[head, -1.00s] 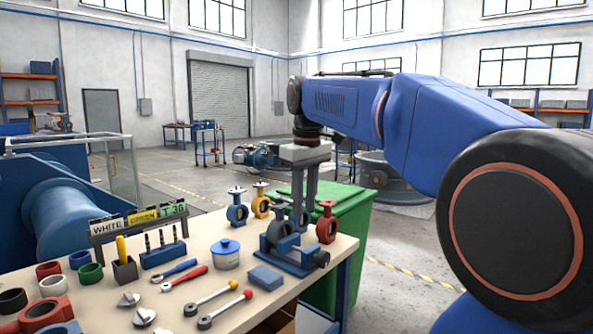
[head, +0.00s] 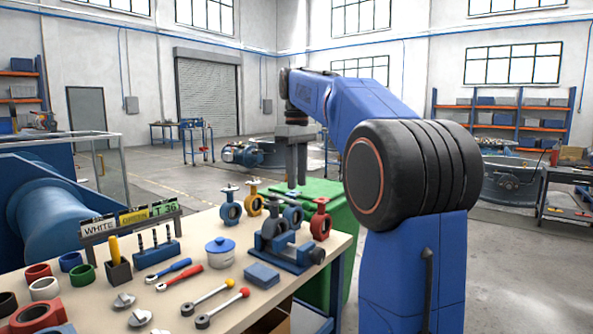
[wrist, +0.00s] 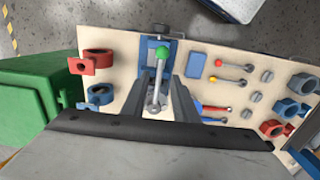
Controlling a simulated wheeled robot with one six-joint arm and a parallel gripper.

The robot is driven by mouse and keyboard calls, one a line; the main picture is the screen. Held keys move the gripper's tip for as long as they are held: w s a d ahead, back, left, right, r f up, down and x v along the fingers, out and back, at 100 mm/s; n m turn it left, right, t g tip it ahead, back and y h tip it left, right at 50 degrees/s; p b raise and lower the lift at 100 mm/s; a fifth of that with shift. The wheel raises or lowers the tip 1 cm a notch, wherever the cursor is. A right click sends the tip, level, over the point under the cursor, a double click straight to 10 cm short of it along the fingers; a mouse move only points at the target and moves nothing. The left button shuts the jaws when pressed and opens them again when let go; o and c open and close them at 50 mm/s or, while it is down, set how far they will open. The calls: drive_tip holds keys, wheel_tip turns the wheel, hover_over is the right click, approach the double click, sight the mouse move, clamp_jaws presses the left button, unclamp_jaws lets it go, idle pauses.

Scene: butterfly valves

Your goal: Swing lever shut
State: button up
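In the wrist view, a grey lever with a green ball end (wrist: 162,52) reaches up the picture from a round hub over the blue vise (wrist: 149,47). My gripper (wrist: 159,80) is open, with one finger each side of the lever in this view and a gap to both. The lever cannot be made out in the head view.
Valves in blue (head: 230,207), yellow (head: 253,203) and red (head: 320,222) stand behind the vise. Two loose levers, yellow-tipped (head: 208,298) and red-tipped (head: 222,308), and a blue block (head: 262,275) lie in front. A green bin (head: 335,250) stands beyond the table edge.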

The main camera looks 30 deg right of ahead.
sight(289, 200)
drive_tip(key=shift+f, duration=3.1)
clamp_jaws()
